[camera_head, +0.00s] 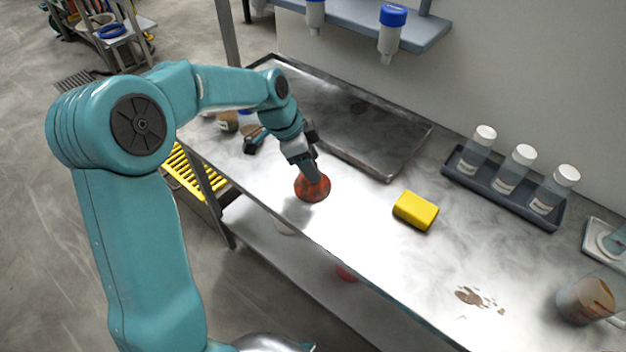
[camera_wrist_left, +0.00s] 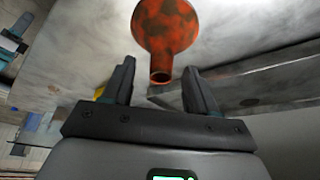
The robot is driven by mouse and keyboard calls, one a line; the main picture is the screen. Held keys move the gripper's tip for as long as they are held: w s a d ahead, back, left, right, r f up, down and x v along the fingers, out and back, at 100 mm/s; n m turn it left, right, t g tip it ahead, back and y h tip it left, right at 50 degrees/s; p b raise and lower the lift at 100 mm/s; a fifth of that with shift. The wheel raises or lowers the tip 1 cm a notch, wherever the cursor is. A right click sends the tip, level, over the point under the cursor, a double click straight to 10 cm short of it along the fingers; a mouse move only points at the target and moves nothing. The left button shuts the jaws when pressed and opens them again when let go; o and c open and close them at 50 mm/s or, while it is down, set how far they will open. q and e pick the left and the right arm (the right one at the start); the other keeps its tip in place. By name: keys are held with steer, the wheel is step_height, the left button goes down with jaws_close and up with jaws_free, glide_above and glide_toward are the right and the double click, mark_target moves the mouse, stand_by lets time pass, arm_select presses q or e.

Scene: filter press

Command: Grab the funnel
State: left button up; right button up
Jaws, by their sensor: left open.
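The funnel (camera_head: 312,187) is red-orange with dark stains and stands on the metal table near its front edge. In the left wrist view the funnel (camera_wrist_left: 166,32) shows its wide cone at the top and its narrow spout pointing toward my gripper. My left gripper (camera_head: 311,172) is right at the funnel in the head view, coming from above. In the left wrist view the two fingers of my left gripper (camera_wrist_left: 158,80) are apart, with the spout end near the gap between their tips. I cannot tell whether a finger touches it. My right gripper is not in view.
A yellow sponge (camera_head: 415,211) lies to the right of the funnel. A dark tray (camera_head: 510,197) with three white-capped bottles stands behind it. A shallow metal tray (camera_head: 385,165) lies at the back. A brown spill (camera_head: 472,297) and a stained beaker (camera_head: 585,301) are at the right.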

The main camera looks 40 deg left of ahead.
arm_select(q)
steer(key=shift+w+d+f, duration=0.2)
steer(key=shift+f, duration=0.4)
jaws_close()
steer(key=shift+r, duration=0.1)
